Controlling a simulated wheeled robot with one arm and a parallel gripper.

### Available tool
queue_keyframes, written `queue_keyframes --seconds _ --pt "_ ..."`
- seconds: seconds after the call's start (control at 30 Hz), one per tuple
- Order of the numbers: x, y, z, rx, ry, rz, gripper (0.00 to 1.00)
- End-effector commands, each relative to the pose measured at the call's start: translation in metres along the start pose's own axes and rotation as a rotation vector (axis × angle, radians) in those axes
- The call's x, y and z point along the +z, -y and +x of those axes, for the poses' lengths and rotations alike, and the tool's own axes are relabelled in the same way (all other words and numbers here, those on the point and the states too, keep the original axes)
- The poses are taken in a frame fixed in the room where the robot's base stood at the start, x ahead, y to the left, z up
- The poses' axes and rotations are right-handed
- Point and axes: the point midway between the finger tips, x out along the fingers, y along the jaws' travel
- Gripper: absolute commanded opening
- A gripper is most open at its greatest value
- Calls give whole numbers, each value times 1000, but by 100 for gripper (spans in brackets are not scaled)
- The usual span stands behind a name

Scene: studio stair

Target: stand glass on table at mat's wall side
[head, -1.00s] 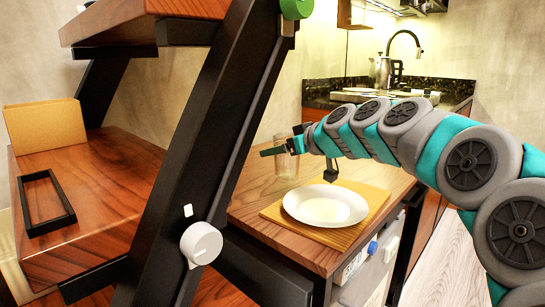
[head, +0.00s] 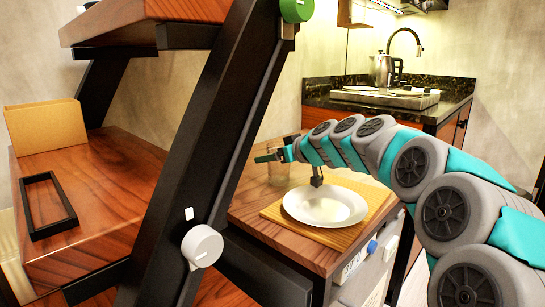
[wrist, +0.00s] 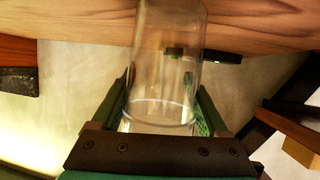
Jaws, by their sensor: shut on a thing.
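A clear glass (head: 279,174) is between the fingers of my gripper (head: 268,156), at the back left of the wooden table (head: 243,205). A light wooden mat (head: 335,240) lies on the table with a white plate (head: 325,207) on it. The glass is beyond the mat's back left edge, on the wall side. In the wrist view my gripper (wrist: 163,108) is shut around the glass (wrist: 165,60), whose far end overlaps the wood surface (wrist: 75,22). I cannot tell whether its base touches the table.
A black stair beam (head: 205,130) with a white knob (head: 202,245) rises close on the table's left. Wooden treads (head: 110,190) hold a black frame (head: 47,205) and a tan box (head: 45,125). A kitchen counter (head: 440,112) with a kettle (head: 381,70) stands behind.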

Motion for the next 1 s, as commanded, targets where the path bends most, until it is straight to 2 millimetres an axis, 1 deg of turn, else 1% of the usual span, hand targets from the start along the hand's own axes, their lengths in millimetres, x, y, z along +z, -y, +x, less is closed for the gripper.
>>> queue_keyframes --seconds 0.23,0.43,0.47,0.63,0.87,1.0 --pt "0 0 0 0 -1 0 7" --pt "5 0 2 0 -1 0 7" --pt "4 0 1 0 0 0 80" --pt "3 0 1 0 0 0 100" --pt "3 0 1 0 0 0 100" --pt "-2 0 -1 0 0 1 100"
